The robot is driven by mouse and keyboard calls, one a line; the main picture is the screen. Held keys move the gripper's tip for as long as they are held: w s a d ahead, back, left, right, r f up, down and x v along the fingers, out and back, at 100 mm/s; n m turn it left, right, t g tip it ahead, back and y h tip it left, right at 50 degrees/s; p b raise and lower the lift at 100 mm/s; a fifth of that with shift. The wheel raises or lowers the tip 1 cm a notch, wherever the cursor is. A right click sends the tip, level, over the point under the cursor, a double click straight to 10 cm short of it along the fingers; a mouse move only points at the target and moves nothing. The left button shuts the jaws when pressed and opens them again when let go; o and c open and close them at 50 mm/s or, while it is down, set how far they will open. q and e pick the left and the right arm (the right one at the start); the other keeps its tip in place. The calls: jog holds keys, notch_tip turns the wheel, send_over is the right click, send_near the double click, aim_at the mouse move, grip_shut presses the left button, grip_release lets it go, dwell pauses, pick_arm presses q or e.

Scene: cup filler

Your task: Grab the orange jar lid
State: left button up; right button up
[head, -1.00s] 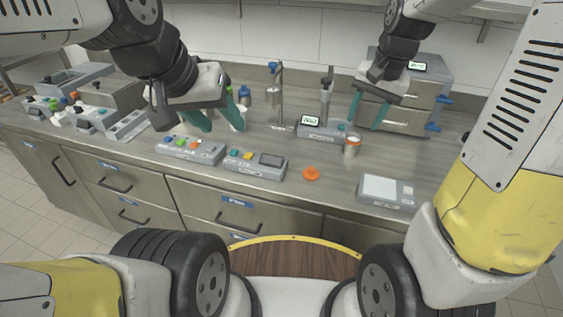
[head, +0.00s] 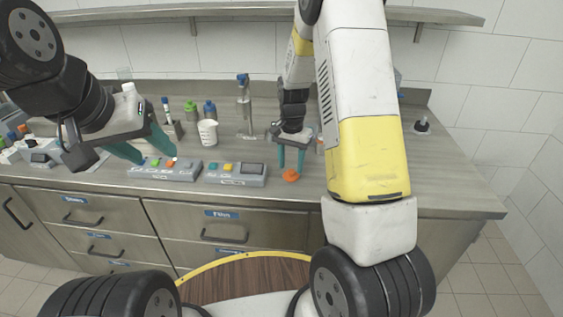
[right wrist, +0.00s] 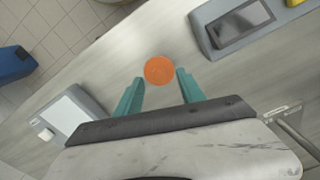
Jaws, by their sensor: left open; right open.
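The orange jar lid (head: 291,176) lies on the steel counter near its front edge, right of the grey device with a dark screen. It shows as an orange disc in the right wrist view (right wrist: 159,70). My right gripper (head: 291,170) is open and points down at the lid. In the right wrist view its two teal fingers (right wrist: 160,86) stand apart, with the lid between and slightly beyond their tips, and I cannot see contact. My left gripper (head: 152,156) is open and empty above the counter at the left, by the button panel.
A button panel (head: 163,169) and the screen device (head: 236,174) stand left of the lid. A white beaker (head: 208,132), green bottle (head: 190,112) and blue bottle (head: 210,111) stand behind. A scale-like device (right wrist: 68,122) shows in the right wrist view. My right arm hides part of the counter.

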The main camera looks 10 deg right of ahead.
jog(key=shift+f, duration=0.95)
jog(key=shift+d, duration=0.1)
jog(key=shift+c, duration=0.5)
grip_shut()
jog(key=shift+r, duration=0.15)
